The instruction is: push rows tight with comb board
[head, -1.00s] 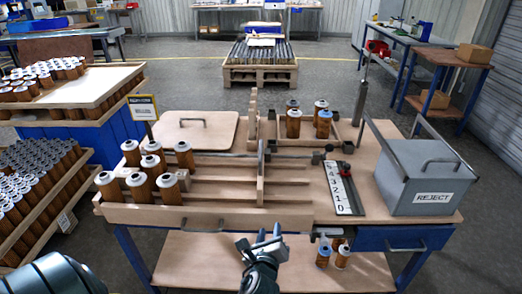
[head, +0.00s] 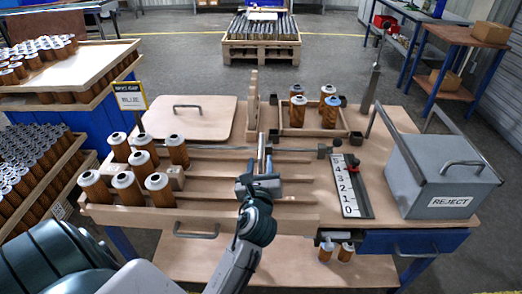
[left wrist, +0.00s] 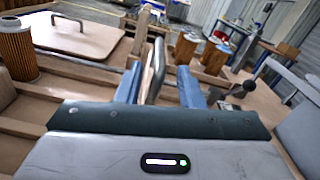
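Brown filter cartridges with white tops (head: 158,188) stand upright in rows at the left end of the wooden lane rack (head: 220,215). The upright comb board (head: 262,150) stands across the lanes near mid-rack, with lane room between it and the cartridges. My left gripper (head: 257,180) is at the board. In the left wrist view its two blue fingers (left wrist: 160,90) are apart, with the board's metal handle (left wrist: 153,68) between them. I see a gap beside the handle, so the grip is not closed. My right gripper is out of view.
Right of the rack are a number scale (head: 350,187) and a grey reject bin (head: 440,175). A small tray (head: 305,128) with a few cartridges stands behind, next to a wooden lid (head: 190,115). Two cartridges (head: 336,250) stand below the bench top.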

